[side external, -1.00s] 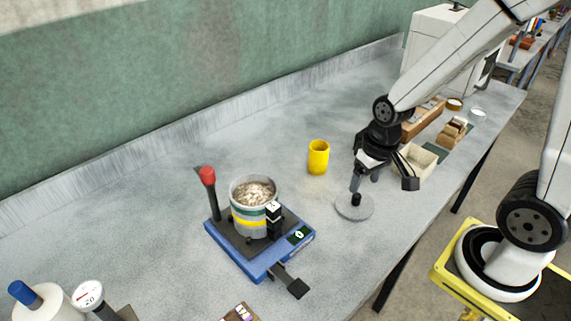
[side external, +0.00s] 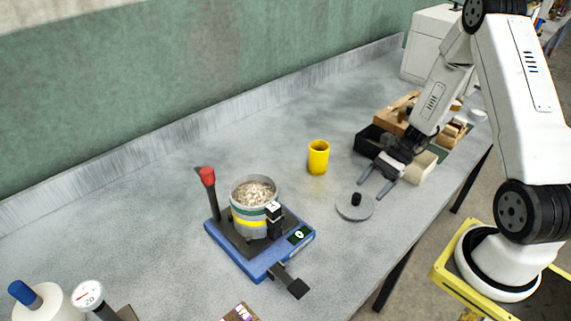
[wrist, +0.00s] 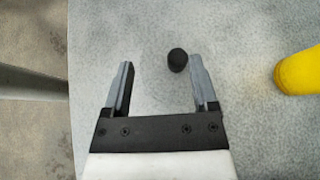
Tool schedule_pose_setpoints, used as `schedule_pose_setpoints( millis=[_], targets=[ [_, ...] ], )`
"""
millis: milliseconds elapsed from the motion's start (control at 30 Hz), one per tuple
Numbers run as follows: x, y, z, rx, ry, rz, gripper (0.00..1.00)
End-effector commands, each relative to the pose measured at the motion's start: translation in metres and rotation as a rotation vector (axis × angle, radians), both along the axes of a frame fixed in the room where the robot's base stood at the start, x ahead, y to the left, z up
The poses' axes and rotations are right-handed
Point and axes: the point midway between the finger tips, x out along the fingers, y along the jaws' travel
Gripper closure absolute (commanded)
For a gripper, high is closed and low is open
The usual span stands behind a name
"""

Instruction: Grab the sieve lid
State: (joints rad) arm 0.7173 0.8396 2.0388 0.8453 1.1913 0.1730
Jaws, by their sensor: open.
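The sieve lid (side external: 346,212) is a flat grey disc with a black knob (side external: 356,198), lying on the table near its front edge. My gripper (side external: 371,189) is open and empty, slanting down just up and right of the lid, with its fingers pointing toward it. In the wrist view the knob (wrist: 177,60) shows close to the tip of the right finger, on its inner side. The lid's disc is hard to make out from the table there. I cannot tell the height gap between fingers and knob.
A yellow cup (side external: 318,158) stands behind the lid, also at the right in the wrist view (wrist: 299,72). A pot of grain (side external: 247,220) sits on a blue-based device (side external: 256,264) to the left. Boxes (side external: 370,139) lie behind my gripper. Table between lid and device is clear.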

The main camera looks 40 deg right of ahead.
Motion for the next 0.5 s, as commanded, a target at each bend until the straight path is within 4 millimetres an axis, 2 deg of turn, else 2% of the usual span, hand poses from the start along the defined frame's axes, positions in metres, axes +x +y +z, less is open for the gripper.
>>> schedule_pose_setpoints(
  millis=[200,500],
  targets=[
    [0.006,-0.019,-0.009,0.134,0.022,-0.162,0.25],
    [0.008,-0.021,-0.01,0.161,0.024,-0.191,0.25]
  ],
)
